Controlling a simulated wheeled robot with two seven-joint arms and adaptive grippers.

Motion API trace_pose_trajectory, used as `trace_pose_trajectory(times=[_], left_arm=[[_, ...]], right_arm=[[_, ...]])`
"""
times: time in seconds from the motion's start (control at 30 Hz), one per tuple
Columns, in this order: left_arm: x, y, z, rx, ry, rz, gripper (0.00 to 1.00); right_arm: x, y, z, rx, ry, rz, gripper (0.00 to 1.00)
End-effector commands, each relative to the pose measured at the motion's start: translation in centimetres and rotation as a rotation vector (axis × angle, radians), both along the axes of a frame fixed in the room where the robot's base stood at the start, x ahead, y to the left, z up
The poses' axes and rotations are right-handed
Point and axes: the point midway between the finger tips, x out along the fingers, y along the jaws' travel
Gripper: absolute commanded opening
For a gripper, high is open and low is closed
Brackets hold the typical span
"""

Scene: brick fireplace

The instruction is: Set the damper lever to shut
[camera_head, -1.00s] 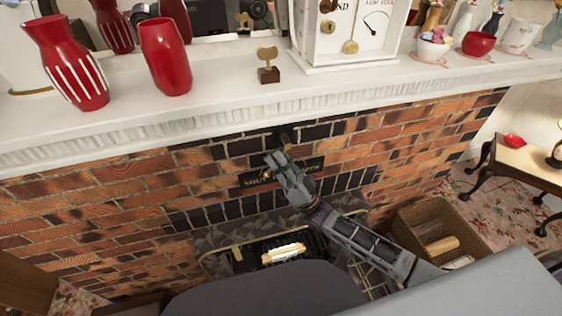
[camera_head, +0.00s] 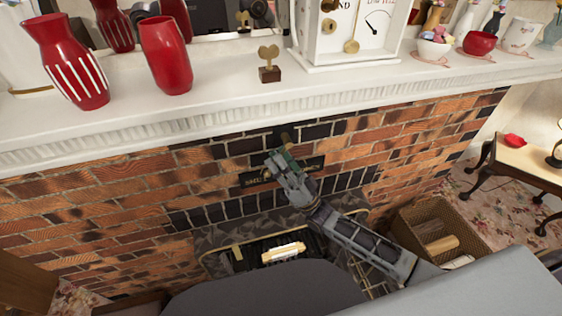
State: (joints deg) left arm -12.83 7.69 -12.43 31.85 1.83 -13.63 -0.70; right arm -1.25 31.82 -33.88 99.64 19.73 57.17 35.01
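The damper plate (camera_head: 312,163) is a dark label strip with gold lettering on the brick wall above the firebox. Its lettering is partly hidden by my gripper. A small brass-coloured piece, seemingly the lever's knob (camera_head: 285,137), shows just above my fingertips; the rest of the lever is hidden or too small to make out. My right gripper (camera_head: 279,160) is at the plate, in front of the bricks and just below the knob. I cannot tell whether its fingers are open or shut, or touching the lever. My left gripper is not in view.
The firebox opening lies below. A wicker basket (camera_head: 415,222) and a small table (camera_head: 530,165) stand at right.

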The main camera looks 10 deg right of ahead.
Motion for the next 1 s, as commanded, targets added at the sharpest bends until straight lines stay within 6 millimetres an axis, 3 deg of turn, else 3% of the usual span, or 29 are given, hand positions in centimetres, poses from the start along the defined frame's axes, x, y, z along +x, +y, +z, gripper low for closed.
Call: trace_pose_trajectory(times=[0.7, 1.0], left_arm=[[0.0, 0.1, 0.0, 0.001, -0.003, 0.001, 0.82], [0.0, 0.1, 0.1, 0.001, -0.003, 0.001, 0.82]], right_arm=[[-4.7, -4.2, -6.9, 0.000, 0.000, 0.000, 0.32], [-5.6, -5.0, -8.0, 0.002, -0.003, 0.000, 0.32]])
